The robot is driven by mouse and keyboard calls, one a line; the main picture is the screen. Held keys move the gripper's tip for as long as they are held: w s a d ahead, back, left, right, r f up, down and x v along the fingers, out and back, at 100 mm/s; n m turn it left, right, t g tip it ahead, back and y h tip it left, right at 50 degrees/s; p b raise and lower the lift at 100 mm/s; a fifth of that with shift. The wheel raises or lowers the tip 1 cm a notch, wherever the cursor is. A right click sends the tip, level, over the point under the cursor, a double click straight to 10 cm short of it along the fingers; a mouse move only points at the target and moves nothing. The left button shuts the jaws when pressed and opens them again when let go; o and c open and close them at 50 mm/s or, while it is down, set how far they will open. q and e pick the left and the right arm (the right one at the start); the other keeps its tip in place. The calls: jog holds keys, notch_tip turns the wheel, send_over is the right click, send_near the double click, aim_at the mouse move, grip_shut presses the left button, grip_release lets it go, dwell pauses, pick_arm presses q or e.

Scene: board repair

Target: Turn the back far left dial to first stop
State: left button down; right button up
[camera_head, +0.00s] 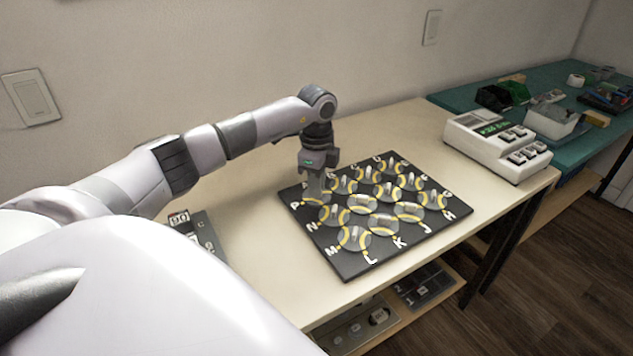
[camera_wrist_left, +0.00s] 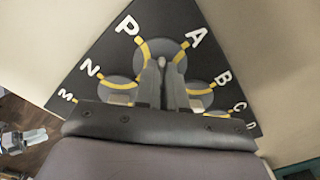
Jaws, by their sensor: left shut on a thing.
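A black board (camera_head: 347,269) with rows of round grey dials lies on the cream table. The dials have yellow arcs, and white letters run along the board's edges. The far left dial (camera_wrist_left: 182,55) sits at the board corner between P and A in the left wrist view. My left gripper (camera_head: 316,195) reaches down over that corner in the head view. Its two fingers (camera_wrist_left: 164,72) are shut on the dial's knob, whose rounded tip shows between them. The fingers hide much of the knob, so its exact angle is hard to read.
A white device with black buttons (camera_head: 497,146) stands right of the board. A grey panel (camera_head: 207,243) lies left of it. A teal table (camera_head: 568,152) with bins is at the right. The table behind the board is bare up to the wall.

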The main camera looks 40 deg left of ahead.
pick_arm(q)
jog(key=m+p, duration=0.1)
jog(key=m, duration=0.2)
jog(key=shift+r+p, duration=0.1)
jog(key=shift+p, duration=0.2)
jog(key=shift+m+p, duration=0.3)
jog(key=shift+m, duration=0.8)
jog(key=m, duration=0.2)
jog(key=shift+m+p, duration=0.3)
jog(key=shift+p, duration=0.05)
jog(key=m, duration=0.4)
jog(key=shift+m+p, duration=0.3)
jog(key=shift+p, duration=0.05)
jog(key=shift+m, duration=2.3)
pick_arm(e)
jog(key=shift+s+d+r, duration=0.15)
jog(key=shift+d+r, duration=0.1)
jog(key=shift+r, duration=0.3)
jog(key=shift+s+d+r, duration=0.15)
jog(key=shift+d+r, duration=0.05)
jog(key=shift+r, duration=0.35)
pick_arm(q)
jog(key=c, duration=1.2)
grip_release()
jog(key=shift+r, duration=3.5)
